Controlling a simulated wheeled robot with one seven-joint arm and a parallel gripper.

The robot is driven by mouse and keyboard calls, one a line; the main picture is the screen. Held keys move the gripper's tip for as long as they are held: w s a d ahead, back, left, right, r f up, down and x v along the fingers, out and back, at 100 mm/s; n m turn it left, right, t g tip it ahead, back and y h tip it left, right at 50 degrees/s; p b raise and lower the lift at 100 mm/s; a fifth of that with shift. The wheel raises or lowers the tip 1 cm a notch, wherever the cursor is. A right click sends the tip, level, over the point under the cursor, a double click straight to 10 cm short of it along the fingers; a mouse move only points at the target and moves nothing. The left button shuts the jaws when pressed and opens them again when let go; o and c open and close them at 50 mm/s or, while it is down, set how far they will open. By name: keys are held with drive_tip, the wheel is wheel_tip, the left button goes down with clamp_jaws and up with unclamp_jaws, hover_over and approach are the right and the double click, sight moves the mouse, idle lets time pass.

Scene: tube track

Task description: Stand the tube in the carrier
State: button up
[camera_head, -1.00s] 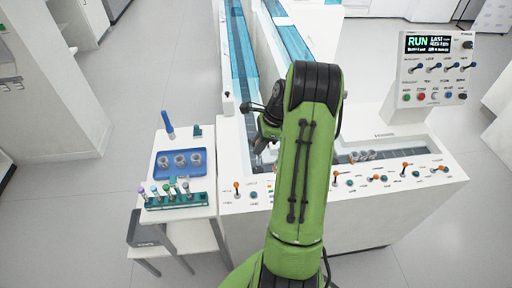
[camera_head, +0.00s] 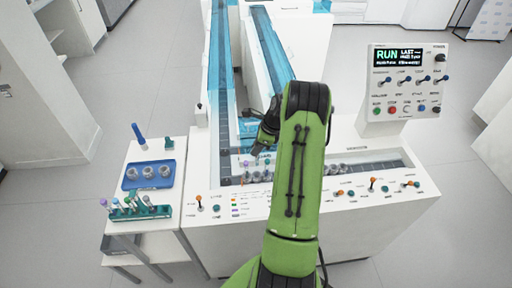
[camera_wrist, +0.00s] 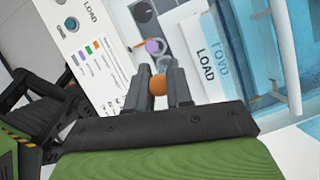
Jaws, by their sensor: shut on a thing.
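My gripper (camera_wrist: 158,92) is shut on an orange-capped tube (camera_wrist: 158,85), seen cap-on between the two fingers in the wrist view. Just beyond it is a purple-capped tube (camera_wrist: 152,46), with a grey round carrier (camera_wrist: 166,61) beside the fingertips, partly hidden. I cannot tell whether the held tube touches a carrier. In the head view my gripper (camera_head: 254,152) is over the track near its LOAD corner, and the held tube is hard to make out. Several grey carriers (camera_head: 256,176) stand in the front lane below.
A side table at left holds a green rack (camera_head: 140,211) of capped tubes, a blue tray (camera_head: 133,183) with three grey holders, and a blue marker-like stick (camera_head: 138,132). Orange and teal controls line the track's front. A control panel (camera_head: 405,85) reads RUN. Blue clear covers (camera_head: 265,45) flank the lanes.

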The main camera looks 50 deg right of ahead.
sight(257, 160)
drive_tip(key=shift+a+f+b, duration=0.1)
drive_tip(key=shift+f+b, duration=2.3)
drive_tip(key=shift+f, duration=0.05)
drive_tip(key=shift+r+p, duration=0.1)
drive_tip(key=shift+p, duration=0.25)
drive_tip(key=shift+f+p, duration=0.3)
drive_tip(key=shift+f, duration=0.1)
drive_tip(key=shift+f, duration=0.1)
drive_tip(key=shift+f, duration=0.55)
drive_tip(key=shift+f+b, duration=0.35)
drive_tip(key=shift+f, duration=0.05)
drive_tip(key=o, duration=0.9)
